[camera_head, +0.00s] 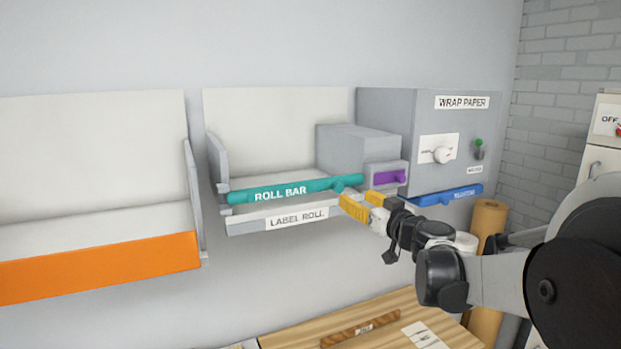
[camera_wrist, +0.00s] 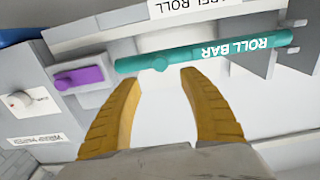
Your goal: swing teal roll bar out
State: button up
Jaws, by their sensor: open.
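The teal roll bar (camera_head: 295,189), marked ROLL BAR, lies across the front of the label roll shelf (camera_head: 262,221). My gripper (camera_head: 364,203) has yellow fingers and is beside the bar's right end in the head view. In the wrist view the open, empty fingers (camera_wrist: 160,85) point toward the teal bar (camera_wrist: 185,55). I cannot tell whether either finger touches the bar.
A grey block with a purple handle (camera_head: 386,177) sits close to the bar's right end. The WRAP PAPER box (camera_head: 390,110) with a dial and blue bar (camera_head: 447,195) is to the right. An orange-fronted shelf (camera_head: 100,267) is at left. A wooden table (camera_head: 395,315) lies below.

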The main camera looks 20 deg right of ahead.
aim_at(340, 189)
jog(key=w+p, duration=0.1)
jog(key=w, duration=0.4)
jog(key=w+p, duration=0.1)
jog(key=w, duration=0.3)
jog(key=shift+w+a, duration=0.2)
jog(key=shift+w, duration=0.2)
jog(key=shift+s, duration=0.1)
grip_shut()
